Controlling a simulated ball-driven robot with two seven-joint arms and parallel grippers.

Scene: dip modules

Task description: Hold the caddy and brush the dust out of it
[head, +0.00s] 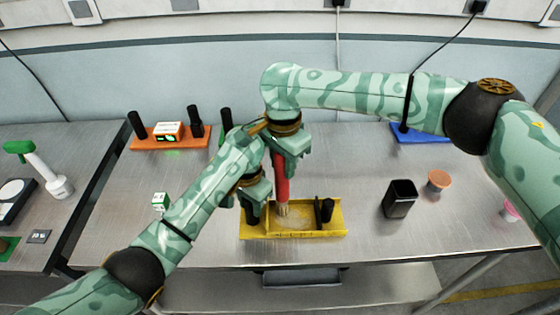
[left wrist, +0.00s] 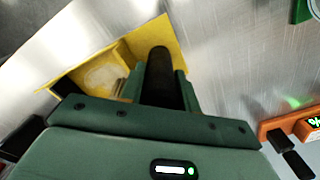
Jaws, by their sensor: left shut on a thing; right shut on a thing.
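The yellow caddy (head: 300,235) lies on the metal table near its front edge, with a black upright post (head: 327,209) at its right end. Pale dust (head: 296,215) covers part of its floor. My left gripper (head: 254,214) is shut on the black post at the caddy's left end. The left wrist view shows this post (left wrist: 160,75) between the fingers and the caddy (left wrist: 172,40) around it. My right gripper (head: 281,160) is shut on the red handle of a brush (head: 282,188). The brush points down, its pale bristles inside the caddy at the dust; exact contact is unclear.
A black open cup (head: 399,199) and an orange-topped jar (head: 438,183) stand to the right. An orange caddy (head: 170,143) with black posts and a blue one (head: 420,135) are at the back. A small green-white box (head: 160,202) is left.

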